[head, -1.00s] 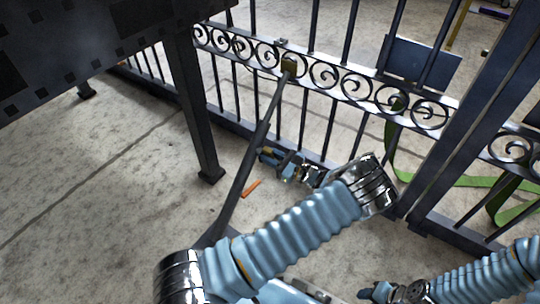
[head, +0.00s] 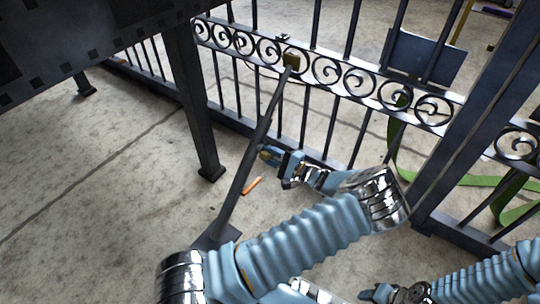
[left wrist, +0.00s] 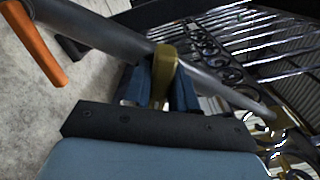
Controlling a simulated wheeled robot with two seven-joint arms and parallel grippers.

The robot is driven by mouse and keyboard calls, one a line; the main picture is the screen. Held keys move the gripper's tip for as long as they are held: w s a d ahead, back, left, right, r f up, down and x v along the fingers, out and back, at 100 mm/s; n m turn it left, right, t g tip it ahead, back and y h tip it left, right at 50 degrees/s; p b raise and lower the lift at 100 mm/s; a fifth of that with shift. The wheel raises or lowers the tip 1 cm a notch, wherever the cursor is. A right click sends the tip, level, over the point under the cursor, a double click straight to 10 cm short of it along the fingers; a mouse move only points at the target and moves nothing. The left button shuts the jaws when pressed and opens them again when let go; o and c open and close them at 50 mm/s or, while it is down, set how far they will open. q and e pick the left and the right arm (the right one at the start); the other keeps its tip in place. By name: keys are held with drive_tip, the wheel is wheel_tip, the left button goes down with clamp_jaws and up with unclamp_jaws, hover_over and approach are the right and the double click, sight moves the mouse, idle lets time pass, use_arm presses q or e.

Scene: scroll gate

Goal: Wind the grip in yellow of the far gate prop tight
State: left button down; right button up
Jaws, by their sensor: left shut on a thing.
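The gate prop (head: 252,150) is a long dark bar slanting from a brass-coloured block on the gate's scroll band down to the floor. The yellow grip (left wrist: 165,72) stands beside the bar in the left wrist view, between the blue fingers of my left gripper (left wrist: 160,88). In the head view my left gripper (head: 270,157) is at the bar's right side, shut on the grip and mostly covering it. My right gripper (head: 378,293) is low in the head view, away from the prop; its jaws are too small to read.
An orange bar (head: 252,186) shows beside the prop, below my left gripper; it also shows in the left wrist view (left wrist: 35,45). The dark gate (head: 350,75) stands behind. A dark post (head: 195,110) stands left. A green strap (head: 440,180) lies right. The left floor is clear.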

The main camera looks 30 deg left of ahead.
use_arm(q)
drive_tip(key=shift+s+f+n+b, duration=0.15)
drive_tip(key=shift+n+b, duration=0.3)
drive_tip(key=shift+n, duration=1.15)
drive_tip(key=shift+d, duration=0.1)
drive_tip(key=c, duration=1)
unclamp_jaws()
drive_tip(key=s+d+p, duration=0.1)
drive_tip(key=d, duration=1.2)
drive_tip(key=shift+d, duration=0.35)
